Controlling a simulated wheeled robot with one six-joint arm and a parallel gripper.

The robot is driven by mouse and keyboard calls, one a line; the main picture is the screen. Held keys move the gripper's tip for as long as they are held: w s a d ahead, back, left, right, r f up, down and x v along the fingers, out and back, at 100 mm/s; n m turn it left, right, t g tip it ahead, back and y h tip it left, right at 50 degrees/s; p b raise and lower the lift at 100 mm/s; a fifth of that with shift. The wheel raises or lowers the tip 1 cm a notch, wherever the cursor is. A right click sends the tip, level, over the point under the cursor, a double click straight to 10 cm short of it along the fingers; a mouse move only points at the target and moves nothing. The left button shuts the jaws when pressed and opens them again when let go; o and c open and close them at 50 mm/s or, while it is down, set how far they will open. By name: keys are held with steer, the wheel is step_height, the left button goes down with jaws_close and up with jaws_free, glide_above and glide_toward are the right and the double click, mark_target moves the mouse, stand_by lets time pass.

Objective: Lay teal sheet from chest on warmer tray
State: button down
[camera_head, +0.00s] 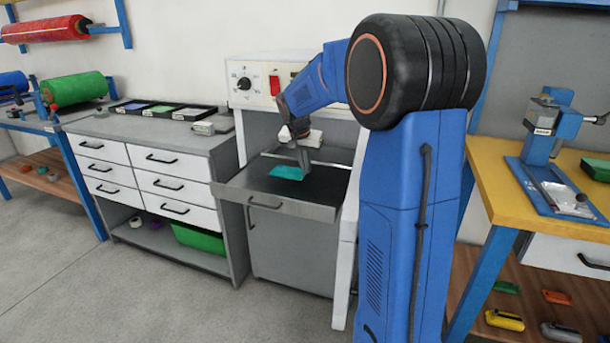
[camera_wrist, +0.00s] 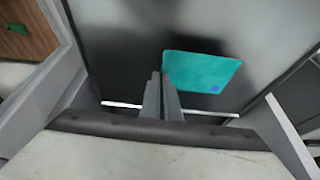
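The teal sheet (camera_head: 287,173) is over the dark warmer tray (camera_head: 252,191), which extends from the white unit in the head view. It also shows in the wrist view (camera_wrist: 207,70) as a flat teal piece with a small blue mark at one corner. My gripper (camera_head: 304,163) points down over the tray. In the wrist view its two fingers (camera_wrist: 161,80) are close together, and the sheet's left edge meets the fingertips. The gripper appears shut on that edge. I cannot tell whether the sheet touches the tray surface. The chest (camera_head: 150,153) is the grey-topped drawer cabinet on the left.
A black divided rack (camera_head: 165,109) with coloured sheets lies on the chest top. The control box (camera_head: 262,84) with knob and red switch stands above the tray. A yellow bench (camera_head: 498,186) with a blue press stands right. Floor is clear at front left.

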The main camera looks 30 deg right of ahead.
mark_target(305, 174)
steer(key=shift+f, duration=1.7)
steer(key=shift+f, duration=0.15)
steer(key=c, duration=2)
jaws_free()
steer(key=v, duration=1.2)
